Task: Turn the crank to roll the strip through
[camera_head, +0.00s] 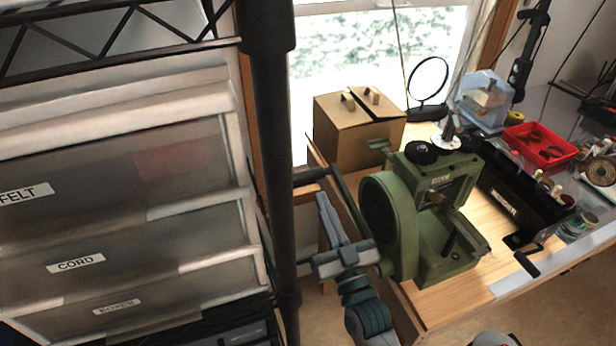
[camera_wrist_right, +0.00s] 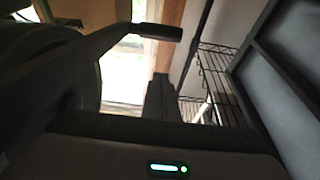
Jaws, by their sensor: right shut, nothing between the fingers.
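A green rolling mill (camera_head: 440,262) with a large round side housing stands on the wooden bench. Its crank (camera_head: 352,205) is on the left side, with a dark handle (camera_head: 310,178) pointing left at the upper end. The crank handle also shows in the right wrist view (camera_wrist_right: 158,32), on the end of its arm. My right gripper (camera_head: 326,204) is shut and empty, its fingers pointing up just below the handle. I cannot tell whether they touch the crank. I cannot make out the strip clearly in the mill. My left gripper is not in view.
A black post (camera_head: 270,150) and drawer unit (camera_head: 130,220) stand left of my right arm. A cardboard box (camera_head: 340,145) is behind the mill. A black device with a small crank (camera_head: 510,200) and a red tray (camera_head: 540,146) are to the right. Bare wood shows at the bench front.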

